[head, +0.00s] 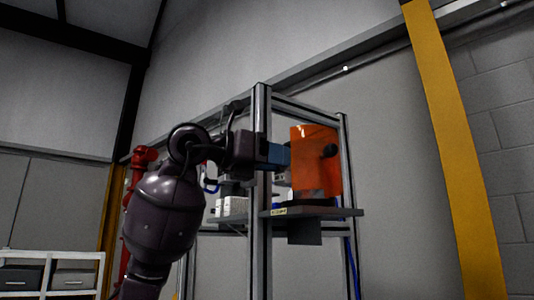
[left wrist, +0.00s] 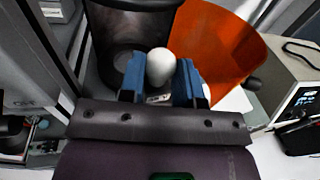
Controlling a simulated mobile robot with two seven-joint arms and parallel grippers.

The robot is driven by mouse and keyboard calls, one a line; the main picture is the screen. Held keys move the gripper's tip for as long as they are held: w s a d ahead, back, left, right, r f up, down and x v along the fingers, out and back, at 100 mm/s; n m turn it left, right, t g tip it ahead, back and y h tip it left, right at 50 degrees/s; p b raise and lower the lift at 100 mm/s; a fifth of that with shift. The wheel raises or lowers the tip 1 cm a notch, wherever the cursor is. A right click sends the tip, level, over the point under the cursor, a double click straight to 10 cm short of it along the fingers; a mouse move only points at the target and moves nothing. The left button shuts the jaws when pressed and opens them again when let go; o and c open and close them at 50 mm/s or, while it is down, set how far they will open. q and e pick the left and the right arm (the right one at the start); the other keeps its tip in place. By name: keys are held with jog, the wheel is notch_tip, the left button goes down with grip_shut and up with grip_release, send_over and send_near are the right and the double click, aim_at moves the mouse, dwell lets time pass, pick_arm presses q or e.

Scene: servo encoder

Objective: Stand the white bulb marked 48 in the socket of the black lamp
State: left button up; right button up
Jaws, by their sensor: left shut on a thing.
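The white bulb (left wrist: 160,66) stands out between the blue fingers of my left gripper (left wrist: 160,82) in the left wrist view. The gripper is shut on it. A small pale label (left wrist: 158,99) shows at its base, too small to read. A dark, round, open-looking thing (left wrist: 120,45) lies just beyond the fingers; it may be part of the black lamp, and I see no socket clearly. In the head view my left gripper (head: 278,154) reaches in from the left beside an orange panel; the bulb is hard to make out there. My right gripper is not in view.
The orange curved panel (head: 312,160) with a black knob stands on a dark shelf (head: 335,212) in a metal frame (head: 260,130). White boxes (head: 233,206) sit behind my arm. A device with a screen (left wrist: 295,100) is at the right in the left wrist view.

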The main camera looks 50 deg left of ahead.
pick_arm(q)
jog(key=shift+w+a+p, duration=0.2)
jog(key=shift+w, duration=0.85)
jog(key=shift+w+a+p, duration=0.15)
jog(key=shift+w+a, duration=0.05)
jog(key=shift+w, duration=0.8)
jog(key=shift+w+a, duration=0.2)
jog(key=shift+w, duration=0.8)
jog(key=shift+w+a+f+p, duration=0.1)
jog(key=shift+w+p, duration=0.1)
jog(key=shift+w, duration=0.3)
jog(key=shift+w+a+p, duration=0.1)
jog(key=shift+w+p, duration=0.05)
jog(key=shift+w, duration=0.3)
jog(key=shift+f+b, duration=0.55)
jog(key=shift+f, duration=0.4)
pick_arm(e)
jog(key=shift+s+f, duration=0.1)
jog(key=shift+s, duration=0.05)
pick_arm(q)
jog(key=o, duration=1)
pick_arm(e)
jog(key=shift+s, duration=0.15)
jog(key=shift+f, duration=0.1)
